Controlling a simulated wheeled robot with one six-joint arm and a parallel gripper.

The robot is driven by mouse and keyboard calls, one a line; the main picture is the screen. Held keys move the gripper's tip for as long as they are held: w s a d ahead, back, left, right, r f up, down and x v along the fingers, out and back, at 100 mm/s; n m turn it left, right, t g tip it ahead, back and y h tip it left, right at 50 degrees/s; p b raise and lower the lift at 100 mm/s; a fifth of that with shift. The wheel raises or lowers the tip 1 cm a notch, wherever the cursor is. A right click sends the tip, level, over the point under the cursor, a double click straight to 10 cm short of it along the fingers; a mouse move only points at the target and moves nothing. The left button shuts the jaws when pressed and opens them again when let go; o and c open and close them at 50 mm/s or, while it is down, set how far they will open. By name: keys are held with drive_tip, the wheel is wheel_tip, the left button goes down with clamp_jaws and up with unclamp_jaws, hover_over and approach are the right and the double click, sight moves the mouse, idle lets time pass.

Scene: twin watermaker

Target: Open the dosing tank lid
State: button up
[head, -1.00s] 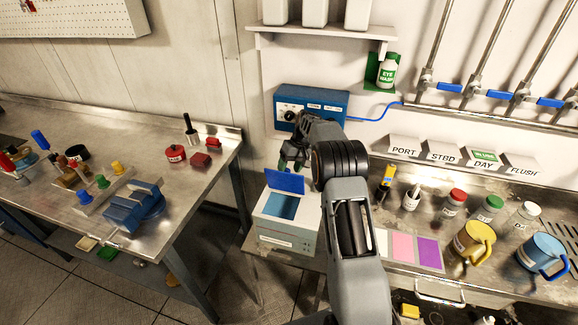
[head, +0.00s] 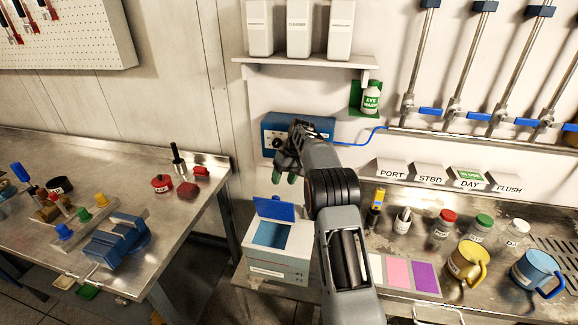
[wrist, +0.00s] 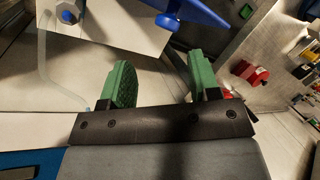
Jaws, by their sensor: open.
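The dosing tank appears to be the white and grey box (head: 278,267) in the middle of the head view, with a blue opening in its top. Its blue lid (head: 273,208) stands raised at the back of the opening. My gripper (head: 285,177) is above and just behind the lid, apart from it, with green fingertips pointing down. In the wrist view my gripper (wrist: 163,78) is open, with nothing between its fingers. A blue part and a white surface show at the top there; I cannot tell for sure which parts they are.
A blue control box (head: 322,126) is on the wall behind my gripper. Bottles, a yellow mug (head: 466,262) and a blue mug (head: 536,270) stand on the right bench. A left bench (head: 60,150) holds a blue vise-like block (head: 112,240) and small parts.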

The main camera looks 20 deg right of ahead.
drive_tip(key=v, duration=0.6)
drive_tip(key=shift+d+r+p, duration=0.2)
drive_tip(key=shift+r+p, duration=0.15)
drive_tip(key=shift+p, duration=0.05)
drive_tip(key=s+a+r+m+t+h, duration=0.1)
drive_tip(key=s+a+r, duration=0.35)
drive_tip(key=s, duration=0.35)
drive_tip(key=s+a+r+t+h, duration=0.1)
drive_tip(key=s+a+r+h, duration=0.15)
drive_tip(key=s+r, duration=0.35)
drive_tip(key=s+a+f+t, duration=0.1)
drive_tip(key=s+f, duration=0.3)
drive_tip(key=s, duration=0.5)
drive_tip(key=s+a+f+t, duration=0.2)
drive_tip(key=s+f, duration=0.2)
drive_tip(key=s, duration=0.6)
drive_tip(key=shift+s+a+f+h, duration=0.15)
drive_tip(key=shift+a+f+h, duration=0.2)
drive_tip(key=shift+a+f, duration=0.05)
